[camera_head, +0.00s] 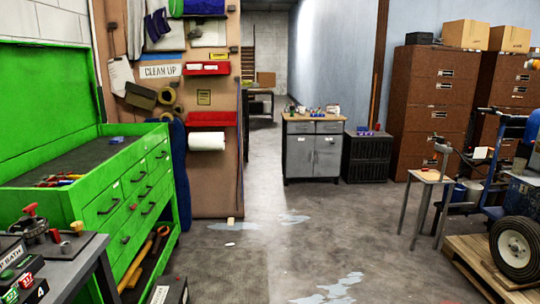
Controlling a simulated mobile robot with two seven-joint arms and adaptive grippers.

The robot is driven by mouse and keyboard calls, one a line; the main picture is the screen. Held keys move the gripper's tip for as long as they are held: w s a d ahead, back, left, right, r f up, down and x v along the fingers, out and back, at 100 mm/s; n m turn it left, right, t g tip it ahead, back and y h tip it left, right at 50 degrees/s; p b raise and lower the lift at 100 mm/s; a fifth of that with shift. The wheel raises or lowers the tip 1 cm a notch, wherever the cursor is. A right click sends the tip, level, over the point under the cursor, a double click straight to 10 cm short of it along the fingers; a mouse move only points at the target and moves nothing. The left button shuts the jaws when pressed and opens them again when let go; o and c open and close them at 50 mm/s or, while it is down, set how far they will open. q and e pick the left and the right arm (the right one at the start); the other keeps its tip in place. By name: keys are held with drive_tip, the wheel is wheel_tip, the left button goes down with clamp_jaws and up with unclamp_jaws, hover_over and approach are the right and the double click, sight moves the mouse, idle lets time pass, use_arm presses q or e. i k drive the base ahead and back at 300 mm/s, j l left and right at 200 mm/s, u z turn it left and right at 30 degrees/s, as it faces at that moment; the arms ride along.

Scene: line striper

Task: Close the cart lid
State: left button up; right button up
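The green tool cart (127,196) stands at the left, with several drawers on its front. Its green lid (48,100) is open and stands upright behind the dark top tray (80,160). Some small tools with red and yellow handles (58,180) lie in the tray at its near end. A small blue item (115,140) lies further back in it. The lid's left part is cut off by the picture edge. Neither of my grippers shows in the head view.
A grey bench (75,262) with red-knobbed parts stands at the near left, close to the cart. A grey cabinet (314,150) stands further back. A pallet (480,262) and wheeled machine (516,248) are at the right. The middle floor (260,265) is mostly clear, with pale patches.

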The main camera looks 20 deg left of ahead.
sight(48, 92)
drive_tip(key=i+l+z, duration=0.2)
drive_tip(key=l, duration=0.2)
drive_tip(key=l+z, duration=0.25)
drive_tip(key=l, duration=0.2)
drive_tip(key=i+l+z, duration=0.2)
drive_tip(key=l, duration=0.15)
drive_tip(key=i+l+z, duration=0.2)
drive_tip(key=l, duration=0.15)
drive_tip(key=i+l+z, duration=0.2)
drive_tip(key=i+l+u, duration=0.1)
drive_tip(key=i+u, duration=0.3)
drive_tip(key=i, duration=0.15)
drive_tip(key=i+l+u, duration=0.2)
drive_tip(key=i+u, duration=0.2)
drive_tip(key=i+l+u, duration=0.45)
drive_tip(key=i, duration=0.15)
drive_tip(key=i+j+u, duration=0.1)
drive_tip(key=i+u, duration=0.2)
drive_tip(key=i, duration=0.55)
drive_tip(key=i+l+u, duration=0.15)
drive_tip(key=i+u, duration=0.15)
drive_tip(key=i, duration=0.5)
drive_tip(key=i+j+u, duration=0.1)
drive_tip(key=i+u, duration=0.65)
drive_tip(key=i+l+u, duration=0.2)
drive_tip(key=i+u, duration=0.2)
drive_tip(key=i+l+u, duration=0.4)
drive_tip(key=i+j, duration=0.05)
drive_tip(key=j, duration=0.05)
